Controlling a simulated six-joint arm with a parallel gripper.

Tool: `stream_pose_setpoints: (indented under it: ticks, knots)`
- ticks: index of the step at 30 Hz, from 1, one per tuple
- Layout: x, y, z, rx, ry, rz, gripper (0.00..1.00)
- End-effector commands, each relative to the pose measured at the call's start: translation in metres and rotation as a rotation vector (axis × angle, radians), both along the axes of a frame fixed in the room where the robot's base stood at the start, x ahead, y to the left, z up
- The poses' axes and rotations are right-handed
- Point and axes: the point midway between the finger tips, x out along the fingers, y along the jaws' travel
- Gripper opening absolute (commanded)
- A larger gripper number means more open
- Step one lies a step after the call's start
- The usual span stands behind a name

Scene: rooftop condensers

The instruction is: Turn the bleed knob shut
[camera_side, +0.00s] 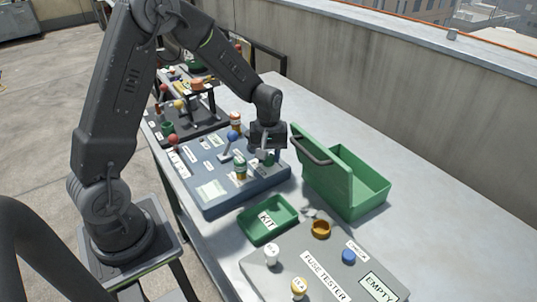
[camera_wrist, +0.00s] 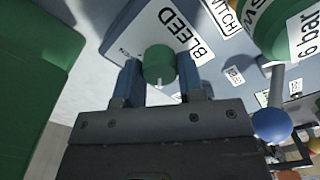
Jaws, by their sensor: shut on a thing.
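The bleed knob (camera_wrist: 159,60) is a round green knob on a blue-grey panel (camera_side: 221,204), beside a white label (camera_wrist: 170,32) reading BLEED. My gripper (camera_wrist: 158,75) has one finger on each side of the knob and is shut on it. A small white mark shows on the side of the knob that faces my gripper body. In the side view my gripper (camera_side: 267,150) points down at the right part of the panel, and the knob is mostly hidden there.
A lever with a blue ball (camera_wrist: 272,125) and a green-and-white cylinder (camera_wrist: 285,25) stand near my gripper. An open green toolbox (camera_side: 365,190) stands close on the right. A green KIT tray (camera_side: 253,233) and a grey fuse tester (camera_side: 290,262) lie in front.

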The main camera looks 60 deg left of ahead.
Motion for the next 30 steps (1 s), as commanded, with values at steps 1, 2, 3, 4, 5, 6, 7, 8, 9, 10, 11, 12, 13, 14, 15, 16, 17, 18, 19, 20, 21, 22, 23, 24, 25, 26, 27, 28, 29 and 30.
stream_pose_setpoints:
  ticks: [1,2,3,4,5,6,7,8,9,10,11,12,13,14,15,16,17,18,19,20,21,22,23,24,25,26,27,28,29,30]
  knots:
    - [0.0006,0.0002,0.0011,0.001,-0.003,0.007,0.12]
    - [0.0006,0.0002,0.0011,0.001,-0.003,0.01,0.12]
    - [0.0006,0.0002,0.0011,0.001,-0.003,0.013,0.12]
    - [0.0006,0.0002,0.0011,0.001,-0.003,0.014,0.12]
    - [0.0006,0.0002,0.0011,0.001,-0.003,0.015,0.12]
    - [0.0007,0.0003,0.0011,0.001,-0.003,0.016,0.12]
    - [0.0007,0.0003,0.0011,0.001,-0.003,0.016,0.12]
    - [0.0007,0.0003,0.0011,0.001,-0.003,0.016,0.12]
    - [0.0007,0.0003,0.0011,0.001,-0.003,0.016,0.12]
    - [0.0007,0.0003,0.0011,0.001,-0.003,0.016,0.12]
    - [0.0007,0.0003,0.0012,0.001,-0.003,0.016,0.12]
    - [0.0007,0.0003,0.0012,0.001,-0.003,0.016,0.12]
    - [0.0007,0.0003,0.0012,0.001,-0.003,0.016,0.12]
    - [0.0007,0.0004,0.0012,0.001,-0.003,0.016,0.12]
    - [0.0007,0.0004,0.0012,0.001,-0.003,0.016,0.39]
    - [0.0007,0.0004,0.0011,0.001,-0.003,0.016,0.42]
    - [0.0007,0.0003,0.001,0.001,-0.003,0.015,0.45]
    - [0.0005,0.0003,0.0009,0.0,-0.002,0.015,0.49]
    - [0.0005,0.0003,0.0008,0.0,-0.002,0.015,0.52]
    - [0.0005,0.0003,0.0007,0.0,-0.002,0.014,0.55]
    - [0.0004,0.0002,0.0006,0.0,-0.001,0.014,0.58]
    - [0.0004,0.0002,0.0006,0.0,-0.001,0.014,0.61]
    - [0.0003,0.0001,0.0005,0.0,-0.001,0.013,0.61]
    - [0.0002,0.0002,0.0004,0.0,-0.001,0.013,0.61]
    - [0.0002,0.0002,0.0004,0.0,-0.001,0.013,0.61]
    - [0.0002,0.0001,0.0003,0.0,-0.001,0.013,0.61]
    - [0.0002,0.0001,0.0003,0.0,-0.001,0.013,0.61]
    - [0.0002,0.0001,0.0003,0.0,-0.001,0.013,0.61]
    - [0.0002,0.0001,0.0007,0.0,-0.001,0.013,0.61]
    - [0.0003,0.0001,0.0019,0.0,-0.001,0.012,0.61]
